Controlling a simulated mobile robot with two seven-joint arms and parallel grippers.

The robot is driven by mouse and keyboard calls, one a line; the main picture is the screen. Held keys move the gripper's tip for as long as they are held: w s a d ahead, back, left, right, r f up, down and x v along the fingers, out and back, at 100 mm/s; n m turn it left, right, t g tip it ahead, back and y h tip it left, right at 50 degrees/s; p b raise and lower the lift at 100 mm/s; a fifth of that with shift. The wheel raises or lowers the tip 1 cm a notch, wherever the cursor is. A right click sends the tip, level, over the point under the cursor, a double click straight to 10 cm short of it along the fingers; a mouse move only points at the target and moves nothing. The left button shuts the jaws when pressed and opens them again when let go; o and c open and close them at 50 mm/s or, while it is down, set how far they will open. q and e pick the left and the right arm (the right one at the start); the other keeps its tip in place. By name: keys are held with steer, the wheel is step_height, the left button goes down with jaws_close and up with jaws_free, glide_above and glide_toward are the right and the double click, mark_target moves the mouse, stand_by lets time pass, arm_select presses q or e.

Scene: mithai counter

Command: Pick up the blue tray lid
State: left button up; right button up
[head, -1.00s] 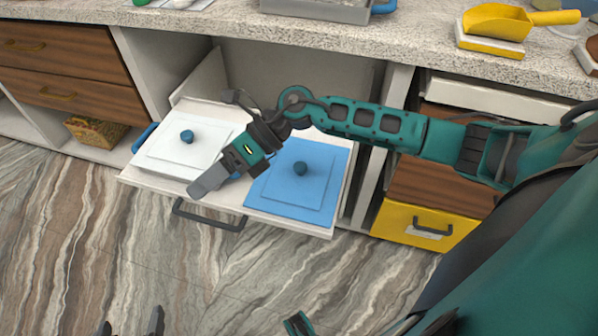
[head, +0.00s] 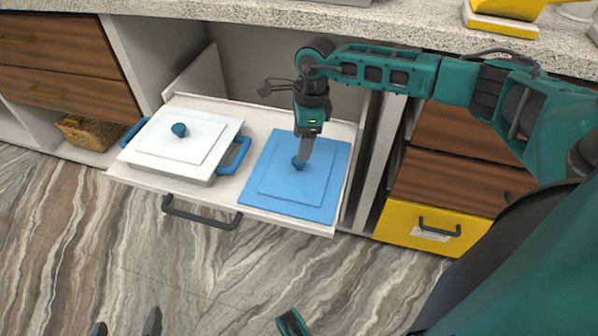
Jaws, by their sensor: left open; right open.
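The blue tray lid (head: 265,192) is a flat blue square with a round blue knob (head: 297,163) at its middle. It lies on the right half of the pulled-out drawer (head: 228,184). My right gripper (head: 303,158) points down over the lid with its fingers at the knob and partly hides it. The jaws are open; whether both fingers straddle the knob cannot be told. My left gripper (head: 125,325) is open and empty at the bottom left edge, low over the floor, with only its fingertips showing.
A white-lidded tray (head: 207,140) with blue handles and a blue knob sits to the left in the drawer. The stone counter (head: 420,28) runs above, with a yellow scoop (head: 508,8). A yellow drawer front (head: 405,222) is at right.

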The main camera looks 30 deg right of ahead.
mark_target(299, 166)
steer(key=f, duration=0.1)
steer(key=f+b, duration=0.1)
steer(key=f, duration=0.1)
steer(key=f+b, duration=0.1)
steer(key=f, duration=0.1)
steer(key=shift+w+a+f, duration=0.15)
steer(key=shift+a+f, duration=0.1)
jaws_close()
stand_by(0.4)
steer(key=shift+r, duration=0.1)
